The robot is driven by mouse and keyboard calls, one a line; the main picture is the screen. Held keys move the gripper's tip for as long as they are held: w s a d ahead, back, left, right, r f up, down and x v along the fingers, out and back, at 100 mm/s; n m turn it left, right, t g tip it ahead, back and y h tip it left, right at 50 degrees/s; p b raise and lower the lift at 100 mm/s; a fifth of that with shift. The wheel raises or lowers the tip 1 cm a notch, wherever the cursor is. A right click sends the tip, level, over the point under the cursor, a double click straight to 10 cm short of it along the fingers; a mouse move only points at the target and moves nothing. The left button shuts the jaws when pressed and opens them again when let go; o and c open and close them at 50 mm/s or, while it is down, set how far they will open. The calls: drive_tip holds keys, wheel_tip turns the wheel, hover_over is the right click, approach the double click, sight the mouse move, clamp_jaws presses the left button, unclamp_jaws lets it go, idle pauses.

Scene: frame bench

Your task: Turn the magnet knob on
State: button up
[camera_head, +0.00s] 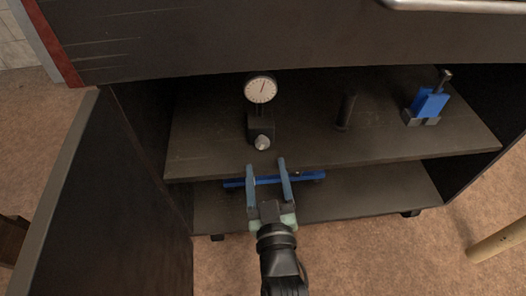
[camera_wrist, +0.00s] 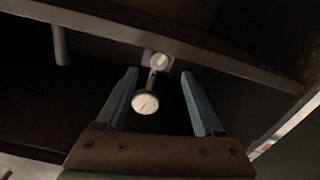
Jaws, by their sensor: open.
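The magnet knob (camera_head: 262,142) is a small pale knob on the front of a dark magnetic base (camera_head: 260,124) on the upper shelf. A round white dial gauge (camera_head: 261,89) stands above that base. My gripper (camera_head: 266,163) has two blue fingers spread apart with nothing between them, just in front of and below the knob, apart from it in the head view. In the wrist view the knob (camera_wrist: 160,59) lies beyond and between the fingertips (camera_wrist: 158,74), with the dial (camera_wrist: 145,102) between the fingers in the picture. The knob's marking is too small to read.
A dark cylinder (camera_head: 346,111) and a blue clamp-like tool (camera_head: 428,105) stand to the right on the upper shelf (camera_head: 200,146). A blue bar (camera_head: 305,177) lies on the lower shelf behind my gripper. An open cabinet door (camera_head: 75,200) stands at left.

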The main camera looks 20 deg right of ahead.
sight(262, 146)
drive_tip(key=b+x, duration=0.2)
drive_tip(key=x, duration=0.4)
drive_tip(key=shift+w+d, duration=0.1)
drive_tip(key=shift+w, duration=0.2)
clamp_jaws()
